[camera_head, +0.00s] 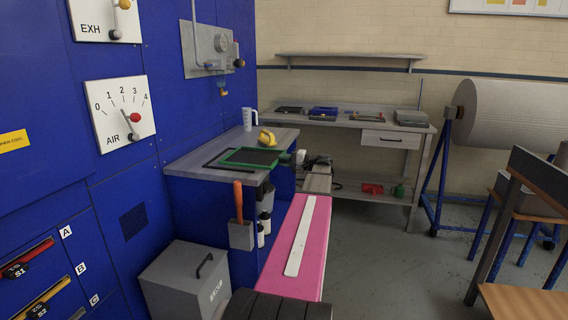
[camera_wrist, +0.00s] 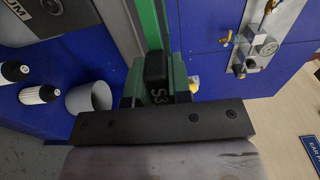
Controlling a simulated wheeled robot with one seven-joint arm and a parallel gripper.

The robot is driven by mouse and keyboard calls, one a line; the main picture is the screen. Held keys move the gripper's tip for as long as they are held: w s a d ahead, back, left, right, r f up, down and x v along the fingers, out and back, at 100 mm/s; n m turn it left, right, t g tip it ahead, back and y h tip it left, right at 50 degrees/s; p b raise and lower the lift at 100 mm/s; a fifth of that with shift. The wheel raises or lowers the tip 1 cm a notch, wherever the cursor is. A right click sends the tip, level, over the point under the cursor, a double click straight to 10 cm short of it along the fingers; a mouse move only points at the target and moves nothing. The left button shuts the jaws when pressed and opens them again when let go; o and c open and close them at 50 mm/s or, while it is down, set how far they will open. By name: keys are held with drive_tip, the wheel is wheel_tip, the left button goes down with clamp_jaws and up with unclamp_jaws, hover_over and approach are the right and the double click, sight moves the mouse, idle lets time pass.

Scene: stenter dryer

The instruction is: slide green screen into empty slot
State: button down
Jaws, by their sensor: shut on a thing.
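The green screen (camera_head: 250,157), a flat green frame with a dark mesh, is over the grey top of the blue cabinet; I cannot tell whether it touches. My gripper (camera_head: 297,158) is at its right end. In the wrist view, my gripper (camera_wrist: 158,98) is shut on the screen's black handle (camera_wrist: 155,72), marked S3, with the green frame (camera_wrist: 151,30) beyond it. At lower left are slots labelled A, B and C. A holds red screen S1 (camera_head: 26,258), B holds yellow screen S2 (camera_head: 43,297). Slot C (camera_head: 78,313) is mostly cut off, so its inside is hidden.
A yellow object (camera_head: 267,137) and a clear jug (camera_head: 249,118) stand on the cabinet top (camera_head: 203,153). A grey bin (camera_head: 186,277) is on the floor below the panel. A workbench (camera_head: 345,122) stands at the back, a large roll (camera_head: 512,110) at the right. Floor between is clear.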

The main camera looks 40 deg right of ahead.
drive_tip(key=shift+r, duration=0.7)
drive_tip(key=shift+s, duration=0.1)
drive_tip(key=v, duration=2.6)
drive_tip(key=shift+s+d, duration=0.25)
drive_tip(key=shift+d, duration=0.1)
idle(3.6)
idle(0.7)
